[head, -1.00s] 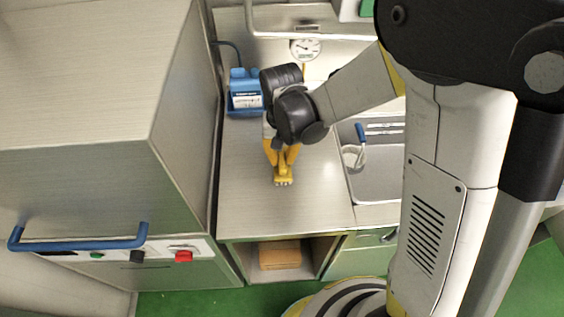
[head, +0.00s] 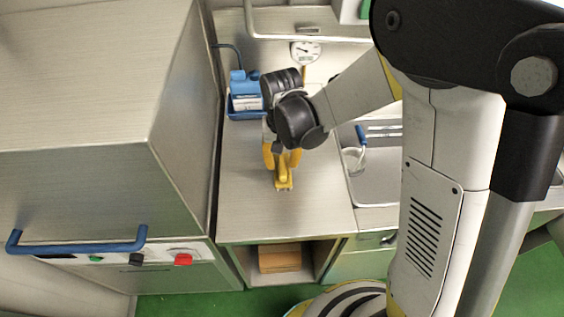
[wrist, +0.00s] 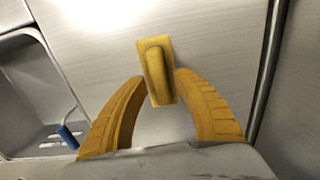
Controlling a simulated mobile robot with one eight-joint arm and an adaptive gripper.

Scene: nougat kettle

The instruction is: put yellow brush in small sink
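The yellow brush (head: 284,178) rests on the metal counter, below my gripper (head: 282,158). In the wrist view the brush (wrist: 157,72) lies at the tips of my gripper's two yellow fingers (wrist: 161,78), its handle loop facing the camera. The fingers stand apart, one on each side of the brush, and do not look closed on it. Whether a tip touches its base is hard to tell. A metal sink (head: 372,192) is right of the counter, partly hidden by my arm; in the wrist view a sink basin (wrist: 30,85) shows at the left.
A blue-handled utensil (head: 361,135) stands in the sink area. A blue device (head: 245,92) and a dial gauge (head: 305,50) are at the back. A large metal machine (head: 100,190) with a blue handle borders the counter on the left. The counter front is clear.

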